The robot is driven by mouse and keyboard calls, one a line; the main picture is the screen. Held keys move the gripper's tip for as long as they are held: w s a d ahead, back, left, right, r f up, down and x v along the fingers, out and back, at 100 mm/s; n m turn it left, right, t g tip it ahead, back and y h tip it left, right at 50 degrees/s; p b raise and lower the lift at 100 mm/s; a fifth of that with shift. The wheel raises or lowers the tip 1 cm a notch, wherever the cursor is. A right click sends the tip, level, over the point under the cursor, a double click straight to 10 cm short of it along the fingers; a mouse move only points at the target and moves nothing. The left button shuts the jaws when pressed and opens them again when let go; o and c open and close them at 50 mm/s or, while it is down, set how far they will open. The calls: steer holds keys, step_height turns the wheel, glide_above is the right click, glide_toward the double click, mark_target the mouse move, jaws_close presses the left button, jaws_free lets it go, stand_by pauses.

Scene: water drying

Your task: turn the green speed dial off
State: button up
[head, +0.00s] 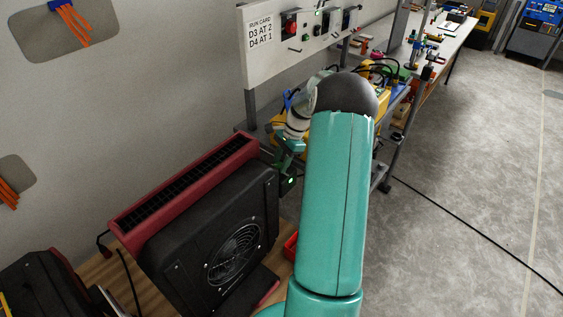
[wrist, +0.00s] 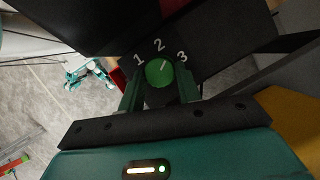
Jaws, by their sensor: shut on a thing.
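The green speed dial (wrist: 159,73) shows in the wrist view on a black panel. White numbers 1, 2 and 3 are printed in an arc around it. A short pale mark on the dial points up and slightly right, roughly between 2 and 3. My gripper (wrist: 160,87) has one finger on each side of the dial and is shut on it. In the head view the black machine (head: 180,255) with a red-rimmed top grille and a round fan stands at lower left. My gripper is at its far right end there, and the dial cannot be made out.
A white board (head: 290,40) at the back carries a card reading "RUN CARD D3 AT 2 D4 AT 1". A rack with tools stands behind my arm. A black cable (head: 470,237) crosses the open grey floor at right.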

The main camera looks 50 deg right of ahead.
steer(key=n, duration=0.1)
steer(key=n+g, duration=0.1)
steer(key=n, duration=0.1)
steer(key=shift+w+n, duration=0.25)
steer(key=shift+n, duration=0.15)
steer(key=n+g, duration=0.1)
steer(key=n, duration=0.2)
steer(key=shift+w+n+g, duration=0.2)
steer(key=shift+n+g, duration=0.1)
steer(key=shift+g, duration=0.1)
steer(key=n+g+h, duration=0.1)
steer(key=n, duration=0.2)
steer(key=n+g, duration=0.1)
steer(key=n, duration=0.2)
steer(key=shift+w+a+n+h, duration=0.2)
steer(key=shift+n+h, duration=0.1)
steer(key=shift+h, duration=0.1)
steer(key=o, duration=1)
steer(key=shift+c, duration=0.2)
steer(key=v, duration=1.3)
steer(key=shift+r, duration=0.4)
steer(key=shift+o, duration=0.2)
steer(key=shift+w, duration=0.1)
